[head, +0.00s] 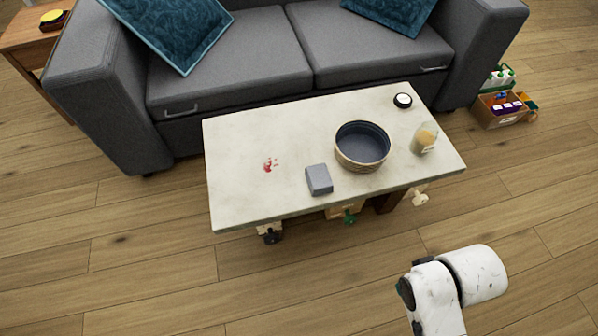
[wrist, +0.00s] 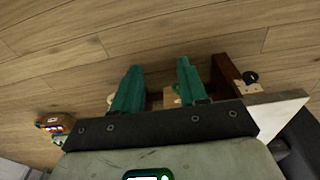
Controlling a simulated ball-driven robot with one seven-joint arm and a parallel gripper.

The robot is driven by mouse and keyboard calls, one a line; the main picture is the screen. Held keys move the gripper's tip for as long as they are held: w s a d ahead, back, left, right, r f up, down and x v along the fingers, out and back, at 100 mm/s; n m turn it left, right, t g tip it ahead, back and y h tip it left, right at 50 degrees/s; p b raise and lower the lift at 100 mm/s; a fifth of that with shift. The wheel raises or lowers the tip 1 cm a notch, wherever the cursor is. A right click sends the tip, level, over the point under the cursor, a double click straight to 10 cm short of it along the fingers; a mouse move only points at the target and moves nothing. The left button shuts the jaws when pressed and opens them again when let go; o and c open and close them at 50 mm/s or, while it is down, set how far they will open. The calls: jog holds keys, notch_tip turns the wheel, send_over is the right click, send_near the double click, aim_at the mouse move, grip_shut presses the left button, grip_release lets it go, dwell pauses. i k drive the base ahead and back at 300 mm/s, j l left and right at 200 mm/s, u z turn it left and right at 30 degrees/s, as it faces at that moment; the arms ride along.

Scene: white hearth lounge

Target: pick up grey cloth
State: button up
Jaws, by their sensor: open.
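The grey cloth (head: 319,180) looks like a small folded block. It lies on the pale coffee table (head: 240,190) near the front edge, just left of and in front of the round basket. My gripper (wrist: 158,85) shows in the wrist view with its two teal fingers apart and nothing between them. Floor and some small items under the table lie beyond the fingers. The cloth cannot be made out in the wrist view. In the head view my white arm is at the lower right, in front of the table, apart from the cloth; its fingers are not seen there.
A dark-lined basket (head: 362,146), a jar (head: 424,139) and a small black-rimmed round item (head: 403,100) stand on the table's right half. A grey sofa (head: 235,60) stands behind. The floor in front is open.

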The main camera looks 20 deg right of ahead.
aim_at(319, 181)
jog(key=i+l+u, duration=0.3)
jog(key=l, duration=0.25)
jog(key=i+l+u, duration=0.3)
jog(key=l, duration=0.35)
